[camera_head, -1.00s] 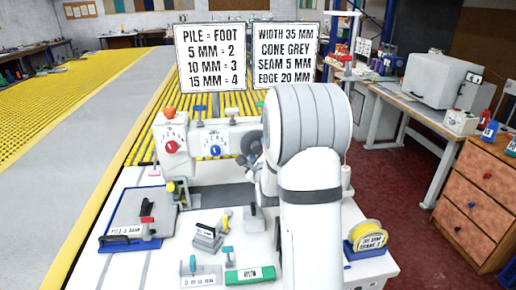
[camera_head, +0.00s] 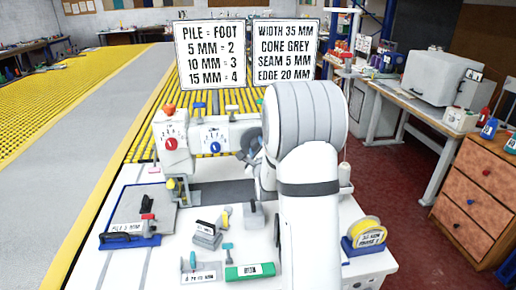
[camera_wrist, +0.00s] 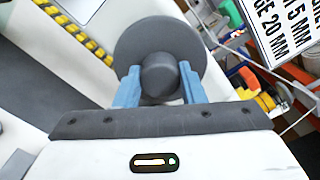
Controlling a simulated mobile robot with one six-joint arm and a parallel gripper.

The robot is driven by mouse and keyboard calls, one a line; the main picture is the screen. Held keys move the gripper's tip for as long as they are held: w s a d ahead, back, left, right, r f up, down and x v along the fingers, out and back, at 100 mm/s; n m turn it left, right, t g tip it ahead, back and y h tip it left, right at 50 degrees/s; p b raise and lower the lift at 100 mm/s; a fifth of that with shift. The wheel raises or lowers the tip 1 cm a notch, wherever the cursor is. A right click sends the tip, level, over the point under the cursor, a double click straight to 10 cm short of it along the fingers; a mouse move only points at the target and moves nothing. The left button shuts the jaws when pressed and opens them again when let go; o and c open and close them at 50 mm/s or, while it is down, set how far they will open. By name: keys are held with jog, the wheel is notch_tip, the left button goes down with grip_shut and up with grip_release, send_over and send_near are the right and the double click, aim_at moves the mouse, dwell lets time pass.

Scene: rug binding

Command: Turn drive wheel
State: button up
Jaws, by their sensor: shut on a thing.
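The drive wheel is a dark grey disc with a rounded hub (camera_wrist: 160,50). It fills the top middle of the wrist view. My gripper (camera_wrist: 160,84) has its two blue fingers on either side of the hub and is shut on it. In the head view the drive wheel (camera_head: 249,141) shows only in part at the right end of the white sewing machine (camera_head: 216,133). My arm hides the rest of it and most of my gripper there. The machine carries a red dial and a blue dial on its front.
Two signs (camera_head: 222,55) stand behind the machine. On the white table are a blue tray (camera_head: 131,241), small blocks, a green box (camera_head: 250,272) and a yellow tape roll (camera_head: 366,231). A wooden drawer unit (camera_head: 482,195) stands at the right. Red floor lies between.

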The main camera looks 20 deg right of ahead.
jog(key=shift+f+b, duration=0.15)
jog(key=shift+b, duration=0.4)
jog(key=shift+f+n+b, duration=0.15)
jog(key=shift+n+b, duration=0.55)
jog(key=shift+b, duration=0.3)
jog(key=n+b, duration=0.3)
jog(key=b, duration=0.2)
jog(key=shift+f+b, duration=0.15)
jog(key=shift+b, duration=0.25)
jog(key=n+b, duration=0.4)
jog(key=b, duration=0.2)
jog(key=shift+n, duration=0.4)
jog(key=shift+d+r+n+b, duration=0.1)
jog(key=shift+n+b, duration=3.45)
jog(key=shift+n, duration=0.1)
jog(key=shift+r+n+b, duration=0.1)
jog(key=shift+n+b, duration=3.45)
jog(key=shift+n, duration=0.1)
